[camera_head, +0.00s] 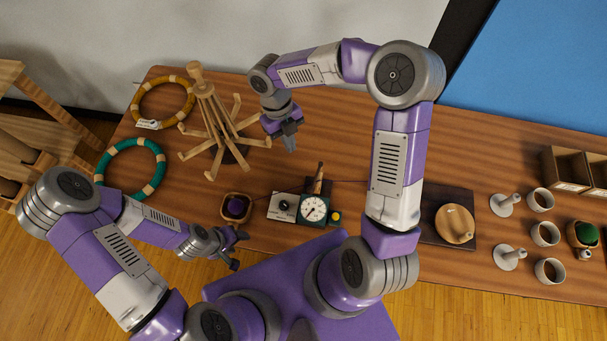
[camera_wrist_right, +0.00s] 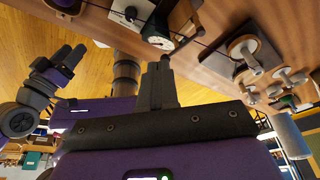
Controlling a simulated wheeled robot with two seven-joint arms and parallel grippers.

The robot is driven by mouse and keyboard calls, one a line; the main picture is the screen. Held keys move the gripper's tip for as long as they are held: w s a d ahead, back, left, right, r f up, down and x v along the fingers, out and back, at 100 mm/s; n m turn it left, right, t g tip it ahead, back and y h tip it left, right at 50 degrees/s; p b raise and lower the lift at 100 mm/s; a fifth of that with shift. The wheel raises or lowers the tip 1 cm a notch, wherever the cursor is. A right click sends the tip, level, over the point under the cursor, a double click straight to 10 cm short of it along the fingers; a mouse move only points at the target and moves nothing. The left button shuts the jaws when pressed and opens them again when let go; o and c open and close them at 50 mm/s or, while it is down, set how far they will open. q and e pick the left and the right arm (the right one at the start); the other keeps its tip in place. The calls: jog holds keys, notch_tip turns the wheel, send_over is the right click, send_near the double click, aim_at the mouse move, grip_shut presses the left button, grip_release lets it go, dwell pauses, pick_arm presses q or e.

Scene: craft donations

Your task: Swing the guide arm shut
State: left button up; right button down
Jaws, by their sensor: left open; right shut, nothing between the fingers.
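A small counter unit (camera_head: 284,207) with a knob and a white dial (camera_head: 314,210) sits near the table's front edge. Behind it a short wooden piece (camera_head: 318,185) stands up, perhaps the guide arm; I cannot tell its swing position. A thin dark red yarn line passes by it. To the right, a round wooden winder (camera_head: 455,224) sits on a dark board (camera_head: 433,195). My right gripper (camera_head: 290,146) is shut and empty above the table, behind and left of the wooden piece. It also shows in the wrist view (camera_wrist_right: 158,66). My left gripper (camera_head: 238,250) is open and empty at the front edge.
A yarn bowl (camera_head: 237,208) sits left of the counter unit. A wooden peg stand (camera_head: 210,115) and two rings (camera_head: 162,102) stand at the left. Several white cups (camera_head: 541,200), spools (camera_head: 504,205) and a wooden box (camera_head: 566,168) are at the right.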

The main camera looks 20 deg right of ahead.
aim_at(316, 178)
jog(key=s+d+f+b, duration=0.1)
jog(key=s+f, duration=0.5)
jog(key=f, duration=0.4)
jog(key=shift+s+d+f, duration=0.2)
jog(key=shift+s, duration=0.2)
